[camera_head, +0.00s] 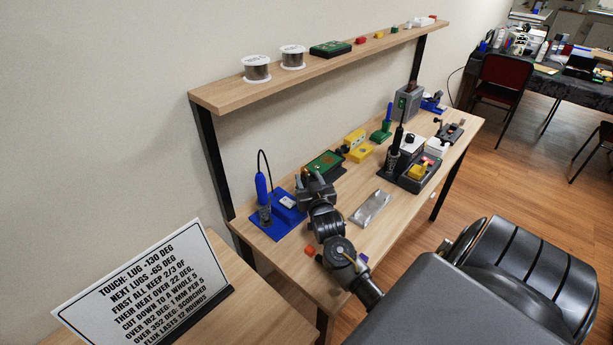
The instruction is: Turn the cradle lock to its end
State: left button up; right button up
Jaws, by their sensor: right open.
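My right gripper (315,178) is over the left part of the workbench, at the near edge of a green circuit board (327,159). It is open; its fingers are small and dark here, and I cannot tell whether they touch anything. The board seems to rest on a holder that my gripper and wrist partly hide. I cannot single out the cradle lock; it may be behind my gripper. My left gripper is not in view.
A blue soldering station (283,207) with an upright blue iron (262,188) stands just left of my gripper. A silver tray (370,208) lies in front. A shelf (320,65) runs above; a sign (145,285) stands at lower left.

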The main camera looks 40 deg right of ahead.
aim_at(305, 170)
jog(key=shift+w+d+f, duration=0.2)
jog(key=shift+w+d, duration=0.2)
jog(key=shift+w, duration=0.25)
jog(key=shift+w+d+r+b, duration=0.3)
jog(key=shift+w+b, duration=0.2)
jog(key=shift+w, duration=0.05)
jog(key=c, duration=1)
